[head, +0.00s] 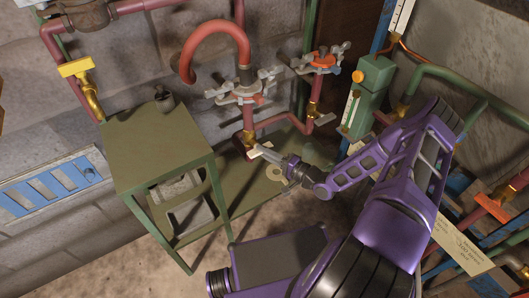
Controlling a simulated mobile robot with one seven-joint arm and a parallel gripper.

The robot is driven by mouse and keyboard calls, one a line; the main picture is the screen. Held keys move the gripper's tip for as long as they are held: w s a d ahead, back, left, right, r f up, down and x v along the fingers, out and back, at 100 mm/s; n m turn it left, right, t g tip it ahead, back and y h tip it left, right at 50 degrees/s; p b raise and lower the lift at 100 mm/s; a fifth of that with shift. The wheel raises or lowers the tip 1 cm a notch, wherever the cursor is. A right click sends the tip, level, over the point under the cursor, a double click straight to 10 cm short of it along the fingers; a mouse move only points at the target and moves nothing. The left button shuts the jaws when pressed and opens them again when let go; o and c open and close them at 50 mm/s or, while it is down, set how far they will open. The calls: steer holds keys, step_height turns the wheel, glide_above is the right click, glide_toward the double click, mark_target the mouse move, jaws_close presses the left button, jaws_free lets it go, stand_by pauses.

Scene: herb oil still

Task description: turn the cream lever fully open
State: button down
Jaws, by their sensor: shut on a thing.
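The cream lever (257,152) is a small pale bar beside a brass valve body (249,138), low on the dark red vertical pipe. My gripper (268,153) reaches it from the right, and its jaws are shut on the lever. The fingers cover part of the lever, so its exact angle is hard to read at this size.
A green table (160,145) stands to the left. Red pipework with clamp-like grey handles (240,95) rises just above my gripper. A yellow-handled brass tap (76,68) is at upper left. A green box (373,78) and pipes crowd the right. Open floor lies in front.

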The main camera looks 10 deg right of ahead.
steer(key=shift+n, duration=0.3)
steer(key=n+h+b, duration=0.1)
steer(key=n+h, duration=0.1)
steer(key=n, duration=0.2)
steer(key=n+h+b, duration=0.1)
steer(key=n+h, duration=0.1)
steer(key=n, duration=0.2)
steer(key=n+h+b, duration=0.1)
steer(key=n+h, duration=0.2)
steer(key=n, duration=0.1)
steer(key=shift+s+a+r+n+g, duration=0.1)
steer(key=shift+a+r+n+g, duration=0.2)
steer(key=shift+g, duration=0.1)
steer(key=shift+b, duration=0.3)
steer(key=c, duration=0.8)
jaws_free()
steer(key=shift+c, duration=0.2)
